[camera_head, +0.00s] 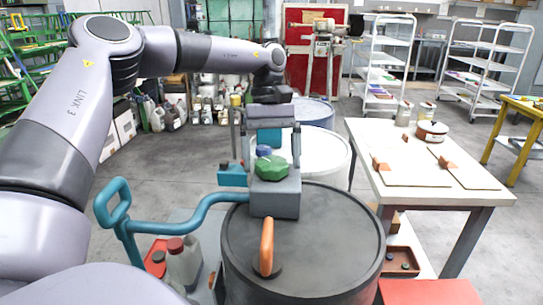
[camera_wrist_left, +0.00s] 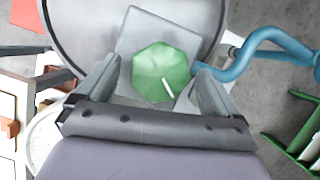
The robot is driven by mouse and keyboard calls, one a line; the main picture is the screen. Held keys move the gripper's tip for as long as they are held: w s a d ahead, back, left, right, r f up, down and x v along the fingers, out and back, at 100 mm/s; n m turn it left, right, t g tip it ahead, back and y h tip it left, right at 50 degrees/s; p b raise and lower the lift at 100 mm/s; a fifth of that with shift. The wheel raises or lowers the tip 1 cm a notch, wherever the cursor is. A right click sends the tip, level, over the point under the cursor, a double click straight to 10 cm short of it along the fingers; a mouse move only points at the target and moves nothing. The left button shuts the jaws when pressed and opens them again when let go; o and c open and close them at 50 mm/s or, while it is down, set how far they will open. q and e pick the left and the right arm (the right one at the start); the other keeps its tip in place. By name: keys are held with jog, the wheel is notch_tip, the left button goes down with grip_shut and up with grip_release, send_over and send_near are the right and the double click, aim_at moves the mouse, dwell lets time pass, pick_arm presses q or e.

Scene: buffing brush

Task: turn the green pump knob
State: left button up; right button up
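The green pump knob (camera_head: 271,167) is a faceted knob on top of a grey pump block (camera_head: 275,200), which stands on a dark drum (camera_head: 325,240). In the left wrist view the knob (camera_wrist_left: 160,72) carries a short white mark. My left gripper (camera_head: 270,145) reaches down from above, just behind and over the knob in the head view. In the wrist view its fingers (camera_wrist_left: 155,88) are spread, one on each side of the knob's near part, with visible gaps to it. I cannot tell the height between fingertips and knob. My right gripper is not in view.
A blue curved pump handle (camera_head: 185,225) runs left from the pump block. An orange handle (camera_head: 267,247) stands up on the drum lid. A grey jug (camera_head: 184,262) stands left of the drum. A white-topped table (camera_head: 415,165) is at right; open floor lies beyond.

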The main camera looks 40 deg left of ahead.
pick_arm(q)
jog(key=v, duration=0.7)
jog(key=shift+p, duration=0.3)
dwell(0.7)
